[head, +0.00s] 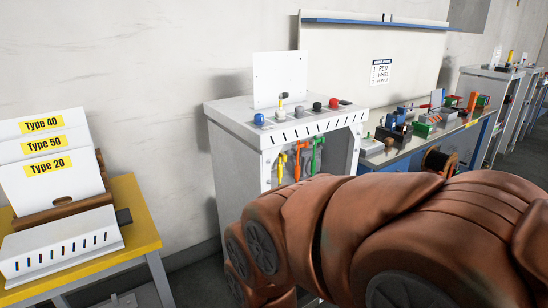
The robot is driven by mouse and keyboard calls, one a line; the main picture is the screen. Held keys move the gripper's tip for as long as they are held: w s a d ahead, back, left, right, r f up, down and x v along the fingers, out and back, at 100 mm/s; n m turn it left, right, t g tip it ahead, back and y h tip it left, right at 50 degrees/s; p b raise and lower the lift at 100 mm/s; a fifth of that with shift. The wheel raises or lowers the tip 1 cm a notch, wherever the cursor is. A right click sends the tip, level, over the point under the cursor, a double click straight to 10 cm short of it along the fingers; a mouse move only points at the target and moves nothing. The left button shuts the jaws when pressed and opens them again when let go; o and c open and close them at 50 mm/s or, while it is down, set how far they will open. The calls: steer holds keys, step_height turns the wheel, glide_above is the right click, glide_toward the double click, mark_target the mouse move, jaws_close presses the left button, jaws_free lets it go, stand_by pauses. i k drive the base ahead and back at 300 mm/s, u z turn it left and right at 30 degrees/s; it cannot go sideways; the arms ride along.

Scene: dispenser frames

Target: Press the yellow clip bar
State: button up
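I cannot make out a part that is clearly the yellow clip bar. A small yellow-orange item (282,166) hangs in the open front of the white cabinet (236,133), beside an orange one (298,160) and a green one (315,156); they are too small to identify. My brown arm fills the lower right and covers the cabinet's lower part. My gripper is not in view.
On the cabinet top are a blue knob (259,119), a red one (345,102) and an upright white panel (279,78). A workbench with coloured parts (424,130) and a cable reel (437,161) stands to the right. Floor shows between the yellow table and cabinet.

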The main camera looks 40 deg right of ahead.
mark_target(283, 156)
steer(key=u, duration=2.75)
steer(key=k, duration=1.25)
steer(key=z, duration=0.6)
